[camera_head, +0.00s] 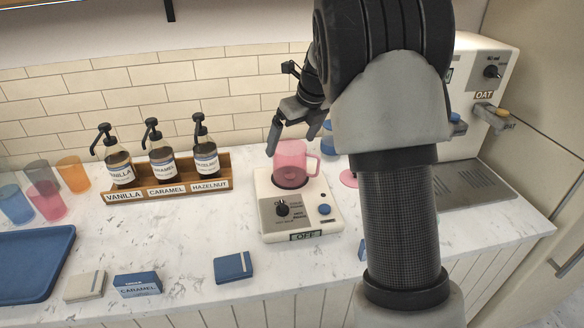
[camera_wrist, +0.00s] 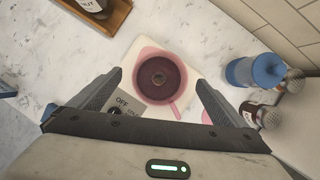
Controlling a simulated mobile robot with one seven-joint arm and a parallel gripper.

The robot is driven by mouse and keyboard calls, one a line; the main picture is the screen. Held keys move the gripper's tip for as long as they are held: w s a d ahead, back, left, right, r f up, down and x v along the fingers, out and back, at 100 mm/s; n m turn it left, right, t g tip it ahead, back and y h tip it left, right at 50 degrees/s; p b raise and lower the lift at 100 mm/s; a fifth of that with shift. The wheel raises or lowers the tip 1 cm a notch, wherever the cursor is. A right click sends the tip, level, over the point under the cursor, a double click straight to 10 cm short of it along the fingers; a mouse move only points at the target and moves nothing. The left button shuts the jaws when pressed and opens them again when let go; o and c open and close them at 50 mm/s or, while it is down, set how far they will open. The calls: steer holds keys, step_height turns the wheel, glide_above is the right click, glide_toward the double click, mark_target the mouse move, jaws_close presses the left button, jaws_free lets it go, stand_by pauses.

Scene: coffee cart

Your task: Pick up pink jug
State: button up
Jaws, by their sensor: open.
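The pink jug (camera_head: 291,163) stands upright on the white appliance (camera_head: 299,221), whose display reads OFF. Its handle points right in the head view. In the wrist view the jug (camera_wrist: 161,49) is seen from above, with dark contents or a dark inside, and its handle points down and right. My gripper (camera_head: 290,150) is at the jug's upper part in the head view. In the wrist view the fingers of my gripper (camera_wrist: 160,83) are spread wide, one on each side below the jug, with nothing held between them. Contact with the jug cannot be told.
A wooden rack (camera_head: 168,188) with syrup bottles stands left of the appliance. Several coloured cups (camera_head: 74,174) and a blue tray (camera_head: 36,262) are farther left. Small boxes (camera_head: 233,267) lie in front.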

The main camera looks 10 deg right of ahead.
mark_target(291, 154)
steer(key=x, duration=0.3)
steer(key=s+x, duration=0.1)
steer(key=x, duration=0.1)
steer(key=shift+d+f+b, duration=0.25)
steer(key=shift+f+b, duration=0.15)
steer(key=shift+r, duration=0.15)
steer(key=c, duration=1.5)
